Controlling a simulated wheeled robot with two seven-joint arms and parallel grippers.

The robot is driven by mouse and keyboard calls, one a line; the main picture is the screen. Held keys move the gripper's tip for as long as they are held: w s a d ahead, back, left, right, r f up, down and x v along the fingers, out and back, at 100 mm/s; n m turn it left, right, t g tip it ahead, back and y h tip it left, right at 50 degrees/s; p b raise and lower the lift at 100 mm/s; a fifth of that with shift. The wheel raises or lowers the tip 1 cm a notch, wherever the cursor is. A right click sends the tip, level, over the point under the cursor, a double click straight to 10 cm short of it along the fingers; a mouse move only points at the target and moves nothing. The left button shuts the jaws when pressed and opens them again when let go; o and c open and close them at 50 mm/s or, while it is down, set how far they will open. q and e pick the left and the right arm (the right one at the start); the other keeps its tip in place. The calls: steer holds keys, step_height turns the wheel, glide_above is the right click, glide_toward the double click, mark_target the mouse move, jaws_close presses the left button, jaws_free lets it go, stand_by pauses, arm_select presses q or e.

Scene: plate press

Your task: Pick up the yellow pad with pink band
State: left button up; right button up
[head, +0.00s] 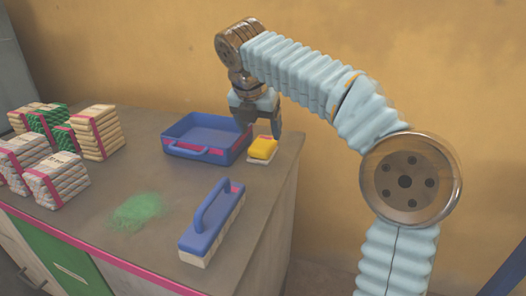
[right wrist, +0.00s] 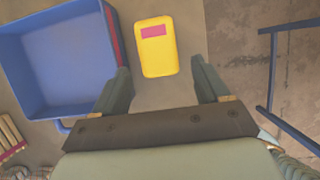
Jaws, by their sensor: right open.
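The yellow pad with pink band (head: 263,149) lies near the right edge of the counter, just right of the blue tray; in the head view it has a pale base layer. In the right wrist view the yellow pad (right wrist: 156,48) shows its pink patch near the far end. My right gripper (head: 262,130) is above the pad, open and empty. In the right wrist view its two fingers (right wrist: 163,80) are spread, with the pad lying between and beyond the tips. My left gripper is not in view.
A blue tray (head: 172,150) stands close left of the pad. A blue-handled block (head: 225,226) lies nearer the front. Green powder (head: 138,209) and stacked bundles (head: 98,132) are to the left. The counter edge (head: 292,170) is close on the right.

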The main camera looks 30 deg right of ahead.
mark_target(263, 141)
steer(key=x, duration=0.5)
steer(key=b+x, duration=0.1)
steer(key=x, duration=0.1)
steer(key=shift+w+d+f, duration=0.1)
steer(key=shift+w+d, duration=0.05)
steer(key=shift+w, duration=0.2)
steer(key=c, duration=0.8)
steer(key=shift+o, duration=0.2)
steer(key=shift+r, duration=0.55)
step_height(263, 141, up, 3)
steer(key=shift+f+p, duration=0.15)
steer(key=shift+p, duration=0.45)
steer(key=a+r, duration=0.2)
steer(key=s+a+r+p, duration=0.1)
steer(key=a+r, duration=0.1)
steer(key=r, duration=0.1)
steer(key=shift+a, duration=0.2)
steer(key=s+a+r, duration=0.3)
steer(key=a+r, duration=0.1)
steer(key=a, duration=0.5)
steer(key=shift+r+p, duration=0.15)
steer(key=shift+p, duration=0.25)
